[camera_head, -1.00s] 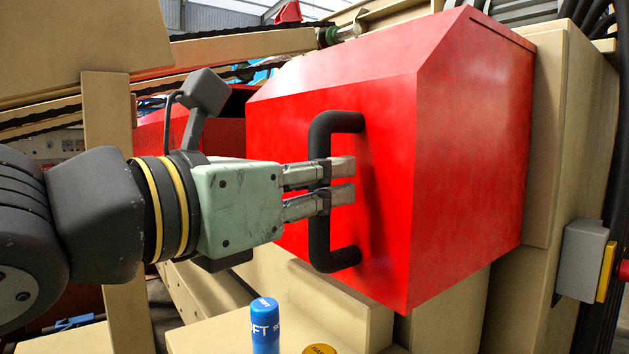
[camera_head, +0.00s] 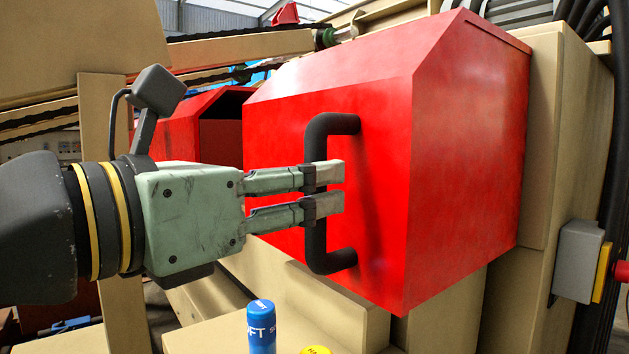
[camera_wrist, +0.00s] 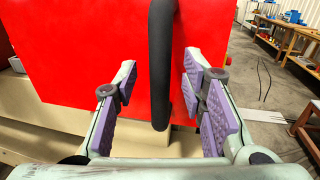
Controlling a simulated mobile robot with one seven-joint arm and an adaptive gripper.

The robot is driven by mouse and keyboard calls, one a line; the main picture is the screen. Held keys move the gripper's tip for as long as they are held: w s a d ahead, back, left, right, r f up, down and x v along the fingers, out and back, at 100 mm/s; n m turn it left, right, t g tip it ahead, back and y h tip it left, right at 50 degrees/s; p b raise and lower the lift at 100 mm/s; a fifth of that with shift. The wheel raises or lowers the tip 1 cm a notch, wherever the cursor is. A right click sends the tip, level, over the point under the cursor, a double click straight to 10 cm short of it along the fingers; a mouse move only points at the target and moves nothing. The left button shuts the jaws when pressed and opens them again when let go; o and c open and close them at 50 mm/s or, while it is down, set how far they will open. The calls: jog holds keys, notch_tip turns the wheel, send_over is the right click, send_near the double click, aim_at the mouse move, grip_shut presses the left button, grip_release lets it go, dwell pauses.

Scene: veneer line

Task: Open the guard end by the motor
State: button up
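The guard end is a red box-shaped cover (camera_head: 465,170) with sloped upper faces, filling the middle of the head view; its red face (camera_wrist: 80,50) fills the upper left of the wrist view. It sits against a beige housing. A black bar handle (camera_head: 317,254) stands upright on its front face. My gripper (camera_head: 328,188) reaches in from the left with its fingertips at the middle of the handle. In the wrist view the handle (camera_wrist: 161,60) runs between the two purple-padded fingers, with a gap on each side. The fingers are open around it, not clamped.
A beige housing (camera_head: 567,140) with a small grey box (camera_head: 578,262) stands at the right. A blue can (camera_head: 262,330) and a yellow-topped item (camera_head: 316,349) stand below the handle. Another red cover (camera_head: 170,137) is behind my gripper. Benches (camera_wrist: 290,30) stand across open floor.

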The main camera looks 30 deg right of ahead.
jog(key=v, duration=0.9)
jog(key=shift+s+a, duration=0.1)
